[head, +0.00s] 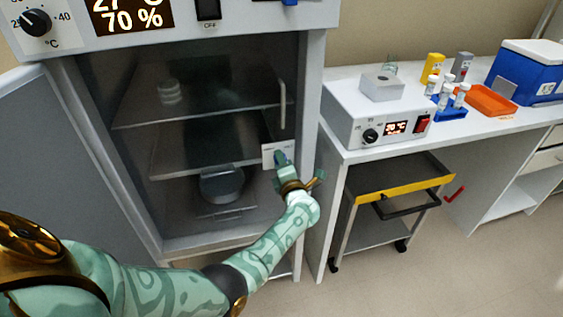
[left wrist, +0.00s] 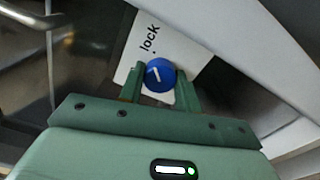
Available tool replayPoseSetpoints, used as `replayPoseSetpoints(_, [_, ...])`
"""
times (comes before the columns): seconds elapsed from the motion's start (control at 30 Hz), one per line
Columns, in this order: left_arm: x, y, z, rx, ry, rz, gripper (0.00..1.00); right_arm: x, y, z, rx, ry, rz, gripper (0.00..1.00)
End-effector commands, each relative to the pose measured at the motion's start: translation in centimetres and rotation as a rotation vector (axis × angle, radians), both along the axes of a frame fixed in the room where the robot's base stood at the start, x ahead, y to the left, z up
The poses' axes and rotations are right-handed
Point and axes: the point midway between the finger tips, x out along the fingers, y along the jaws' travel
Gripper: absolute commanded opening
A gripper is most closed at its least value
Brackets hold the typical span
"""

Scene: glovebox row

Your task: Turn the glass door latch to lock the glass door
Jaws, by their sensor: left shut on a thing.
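The incubator's glass door (head: 136,155) stands across the chamber opening and looks closed. Its latch is a round blue knob (left wrist: 158,75) with a white pointer line, set on a white plate (left wrist: 190,48) marked "lock" beside a dot. The plate also shows in the head view (head: 268,150). The white line is tilted and does not clearly point at the dot. My left gripper (left wrist: 160,84) has its green fingers on both sides of the knob and is shut on it. In the head view my left gripper (head: 283,162) covers most of the knob. My right gripper is not in view.
A vertical door handle (head: 282,104) stands above the latch. The solid outer door (head: 60,150) hangs open at left. Right of the incubator are a white bench (head: 352,156) with lab items and a cart with a yellow edge (head: 405,188).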

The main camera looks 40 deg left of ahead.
Motion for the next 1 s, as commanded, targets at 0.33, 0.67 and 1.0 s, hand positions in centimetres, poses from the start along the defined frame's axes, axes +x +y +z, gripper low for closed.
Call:
replayPoseSetpoints(0.33, [0.05, -0.13, -0.06, 0.010, 0.014, -0.003, 0.11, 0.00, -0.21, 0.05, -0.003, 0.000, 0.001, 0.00])
replayPoseSetpoints(0.67, [0.03, -0.10, -0.05, 0.010, 0.012, -0.002, 0.55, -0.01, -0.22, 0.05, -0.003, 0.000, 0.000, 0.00])
replayPoseSetpoints(1.0, [-0.16, -0.47, 0.02, 0.009, 0.011, -0.001, 0.55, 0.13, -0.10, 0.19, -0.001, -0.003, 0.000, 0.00])
